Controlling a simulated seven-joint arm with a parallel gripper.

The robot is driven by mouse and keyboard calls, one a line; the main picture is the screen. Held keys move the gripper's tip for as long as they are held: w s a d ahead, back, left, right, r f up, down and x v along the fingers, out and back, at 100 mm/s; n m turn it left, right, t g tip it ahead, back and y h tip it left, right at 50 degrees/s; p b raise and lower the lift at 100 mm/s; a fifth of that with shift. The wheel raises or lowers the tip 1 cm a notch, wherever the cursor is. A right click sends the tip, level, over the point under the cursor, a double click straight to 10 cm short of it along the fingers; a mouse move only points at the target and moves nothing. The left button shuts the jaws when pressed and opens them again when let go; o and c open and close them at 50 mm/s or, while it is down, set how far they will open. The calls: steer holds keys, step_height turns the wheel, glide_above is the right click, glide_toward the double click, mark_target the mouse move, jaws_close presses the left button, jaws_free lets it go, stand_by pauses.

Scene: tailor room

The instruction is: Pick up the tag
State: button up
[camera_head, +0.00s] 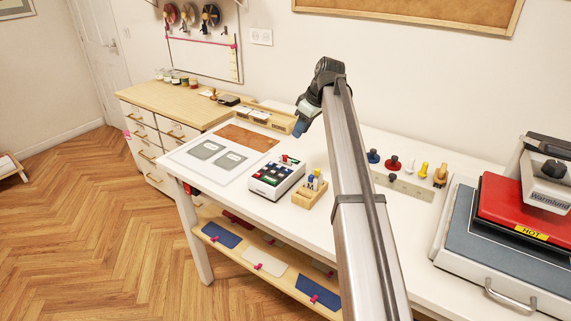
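Several flat pieces could be the tag, and I cannot tell which one is meant. Two grey rectangular pieces, one at the left (207,149) and one nearer the middle (231,160), lie flat on a white sheet (180,158) at the table's left end. Small whitish cards (259,116) sit in a long wooden tray (280,123) at the table's back edge. My gripper (300,128) is above the table, right of the grey pieces and near the tray's right end. Its tip shows something blue; whether that is fingers or a held thing is unclear.
A box of colored pieces (276,180) and a small wooden holder (310,192) stand below my gripper. A red heat press marked HOT (530,205) stands at right. Cloth pieces (265,261) lie on the lower shelf.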

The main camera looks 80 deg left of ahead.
glide_above(287, 156)
steer(key=w+d, duration=0.2)
steer(key=f, duration=0.7)
steer(key=shift+s+d+f, duration=0.1)
steer(key=shift+s+f, duration=0.1)
steer(key=shift+f, duration=0.15)
steer(key=shift+a+x, duration=0.15)
steer(key=shift+x, duration=1.2)
steer(key=shift+a+x, duration=0.15)
steer(key=shift+x, duration=1.15)
steer(key=shift+s+r, duration=0.1)
jaws_close()
